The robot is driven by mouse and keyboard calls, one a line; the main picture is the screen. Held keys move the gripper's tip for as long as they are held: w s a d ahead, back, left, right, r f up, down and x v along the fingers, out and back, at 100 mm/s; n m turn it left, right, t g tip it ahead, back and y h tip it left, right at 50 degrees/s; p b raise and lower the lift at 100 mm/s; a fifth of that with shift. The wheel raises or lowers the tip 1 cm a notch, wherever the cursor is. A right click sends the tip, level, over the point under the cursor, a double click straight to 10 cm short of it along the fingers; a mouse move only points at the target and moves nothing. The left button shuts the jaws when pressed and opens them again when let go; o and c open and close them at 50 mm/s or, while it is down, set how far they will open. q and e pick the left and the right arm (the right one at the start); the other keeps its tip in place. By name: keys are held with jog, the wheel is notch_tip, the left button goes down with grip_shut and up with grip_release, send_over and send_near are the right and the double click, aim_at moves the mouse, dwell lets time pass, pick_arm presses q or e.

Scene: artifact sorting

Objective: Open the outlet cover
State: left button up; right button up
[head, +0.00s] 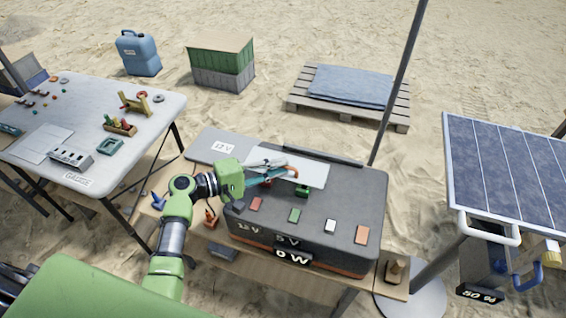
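A dark power box (345,195) with 12 V, 5 V and 0 W labels stands on a wooden bench in the middle. Several small coloured pieces, red, green, white and orange, sit on its top. A pale panel (312,174) lies at the back of the box top; I cannot tell if it is the outlet cover. My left arm reaches in from the lower left. My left gripper (273,174) is over the back left of the box top, close to the panel and a small orange hook-like piece (292,173). Its fingertips are too small to read. My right gripper is not in view.
A grey table (85,150) with small tools stands at the left. A solar panel (510,165) stands at the right above a crank unit (485,265). A pole (400,85) rises behind the box. Open sand lies behind, around a pallet (347,112).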

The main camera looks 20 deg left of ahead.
pick_arm(q)
jog(key=shift+x, duration=0.85)
grip_shut()
jog(key=shift+r, duration=0.1)
